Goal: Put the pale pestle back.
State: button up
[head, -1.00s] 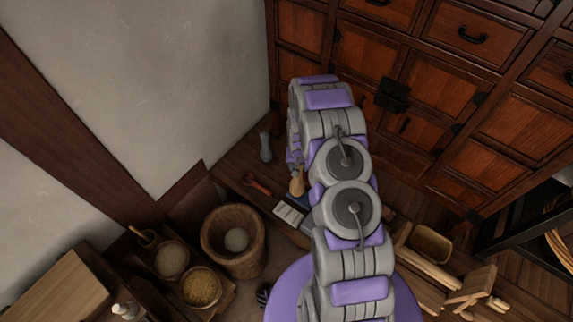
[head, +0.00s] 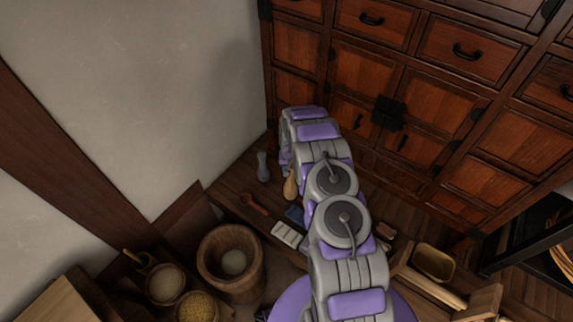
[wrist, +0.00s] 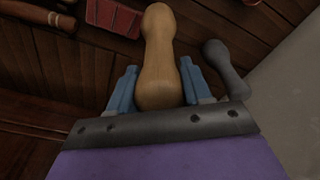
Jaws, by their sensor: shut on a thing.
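The pale pestle (head: 290,185) is a light tan wooden piece with a narrow waist. In the wrist view the pestle (wrist: 158,50) sits between the two blue fingers of my gripper (wrist: 157,88), which is shut on it. In the head view it shows just left of my arm's far end, near the wall corner; my fingers are largely hidden there. I cannot tell whether its base touches the wooden surface below. A grey pestle (head: 263,167) stands just to its left, apart from it; it also shows right of my gripper in the wrist view (wrist: 225,68).
A red-brown wooden tool (head: 255,204), a blue item (head: 294,214) and a pale tray (head: 288,235) lie nearby. A wooden mortar (head: 212,262) and bowls of grain (head: 165,284) stand at lower left. A drawer cabinet (head: 425,105) rises behind; the plaster wall (head: 150,110) bounds the left.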

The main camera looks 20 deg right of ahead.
jog(key=w+f+b, duration=0.2)
jog(key=w+f, duration=0.2)
jog(key=w, duration=0.2)
jog(key=shift+w+d+b, duration=0.2)
jog(key=shift+b, duration=0.1)
jog(key=o, duration=1.3)
